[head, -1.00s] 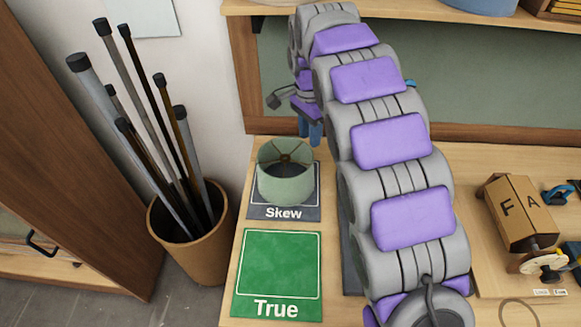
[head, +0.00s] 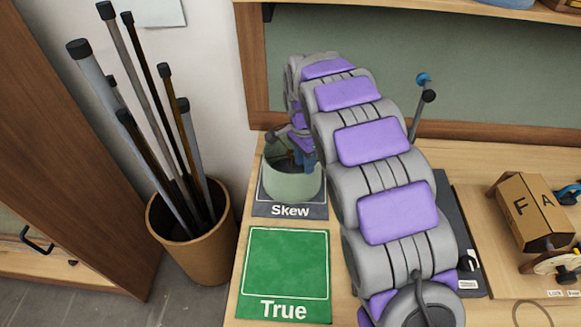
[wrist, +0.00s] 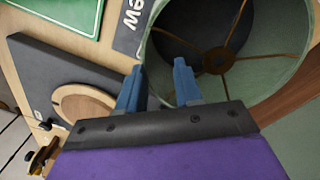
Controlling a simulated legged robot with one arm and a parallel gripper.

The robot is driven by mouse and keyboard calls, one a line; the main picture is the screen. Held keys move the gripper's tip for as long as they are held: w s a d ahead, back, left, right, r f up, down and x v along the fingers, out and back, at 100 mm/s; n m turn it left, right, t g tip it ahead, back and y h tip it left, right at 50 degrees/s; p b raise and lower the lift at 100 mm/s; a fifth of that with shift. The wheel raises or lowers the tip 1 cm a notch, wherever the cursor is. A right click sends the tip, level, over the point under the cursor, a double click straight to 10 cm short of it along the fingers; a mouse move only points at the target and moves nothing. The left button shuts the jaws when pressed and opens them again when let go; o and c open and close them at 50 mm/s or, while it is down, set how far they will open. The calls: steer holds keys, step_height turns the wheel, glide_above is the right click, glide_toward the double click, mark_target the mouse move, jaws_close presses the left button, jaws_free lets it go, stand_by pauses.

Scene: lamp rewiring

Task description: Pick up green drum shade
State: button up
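The green drum shade (head: 291,183) stands upright on the dark "Skew" mat (head: 290,211), its open top facing up. In the wrist view the shade (wrist: 289,98) fills the upper right, with brown spokes and a hub inside. My gripper (wrist: 158,72) has its two blue fingers apart, with nothing between the tips but the shade's rim area below or beyond. The left finger is outside the shade's wall and the right finger overlaps its opening. I cannot tell whether the fingers straddle the wall in depth. In the head view my gripper (head: 306,160) is at the shade's right side, partly hidden.
A green "True" mat (head: 286,265) lies empty in front. A dark board with a round wooden disc (wrist: 88,106) is beside the shade. A cardboard box (head: 531,211) stands at the right. A bin of poles (head: 192,240) stands left of the table.

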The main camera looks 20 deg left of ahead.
mark_target(311, 181)
steer(key=d+f, duration=0.1)
steer(key=d+f+b, duration=0.1)
steer(key=f, duration=0.1)
steer(key=d+f+b, duration=0.1)
steer(key=f, duration=0.1)
steer(key=shift+s, duration=0.35)
steer(key=shift+a+r, duration=0.1)
steer(key=shift+a, duration=0.95)
steer(key=c, duration=0.3)
steer(key=shift+d, duration=0.2)
jaws_close()
steer(key=shift+d, duration=0.5)
